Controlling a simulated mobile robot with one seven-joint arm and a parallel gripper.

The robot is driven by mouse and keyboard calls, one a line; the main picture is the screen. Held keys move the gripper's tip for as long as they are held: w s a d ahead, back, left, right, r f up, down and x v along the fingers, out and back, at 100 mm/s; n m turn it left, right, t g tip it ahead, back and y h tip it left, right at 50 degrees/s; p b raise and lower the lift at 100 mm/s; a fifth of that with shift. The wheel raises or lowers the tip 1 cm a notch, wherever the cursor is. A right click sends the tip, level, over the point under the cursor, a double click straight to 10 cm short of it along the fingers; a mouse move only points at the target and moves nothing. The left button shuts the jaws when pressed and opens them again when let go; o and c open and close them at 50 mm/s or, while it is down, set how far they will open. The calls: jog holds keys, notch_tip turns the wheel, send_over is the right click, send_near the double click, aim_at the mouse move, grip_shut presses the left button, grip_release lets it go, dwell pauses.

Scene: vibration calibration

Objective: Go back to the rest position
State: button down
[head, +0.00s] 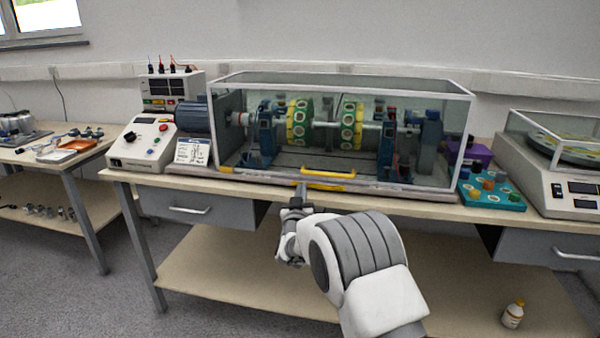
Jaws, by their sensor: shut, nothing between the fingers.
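My gripper (300,190) is shut and empty at the front edge of the workbench, in the middle of the head view. It points toward the low front of the clear case (240,163), just below and left of the yellow handle (328,172). I cannot tell whether the fingertips touch the case or the bench. My white and grey arm reaches up from the lower right and hides part of the bench front. The case is closed around a shaft with two green and yellow discs (299,124).
A control box (141,146) with a red knob stands left on the workbench (380,198). A teal block with knobs (492,190) and a balance (560,185) stand right. Drawers hang under both ends. A bottle (513,314) stands on the lower shelf. A side table (58,160) is left.

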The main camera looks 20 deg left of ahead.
jog(key=d+r+g, duration=0.3)
jog(key=d+r, duration=0.6)
jog(key=d, duration=0.3)
jog(key=s+d+r+m+g+h, duration=0.1)
jog(key=s+d+r+g, duration=0.15)
jog(key=s+d, duration=0.35)
jog(key=s+d+r+m+g+h, duration=0.1)
jog(key=s+d+r, duration=0.2)
jog(key=d, duration=0.5)
jog(key=s+d+f+m+g+h+p, duration=0.1)
jog(key=s+d+g, duration=0.1)
jog(key=s+d, duration=0.7)
jog(key=s+d+f+m+g+h, duration=0.15)
jog(key=s+d, duration=0.25)
jog(key=s, duration=0.9)
jog(key=s+d+f+m+g+h+p, duration=0.1)
jog(key=s+d+f+g+h, duration=0.15)
jog(key=s+d, duration=0.65)
notch_tip(320, 180, up, 22)
jog(key=s+a+y+p, duration=0.1)
jog(key=s+a+p, duration=0.1)
jog(key=p, duration=1.9)
jog(key=shift+a+n, duration=0.25)
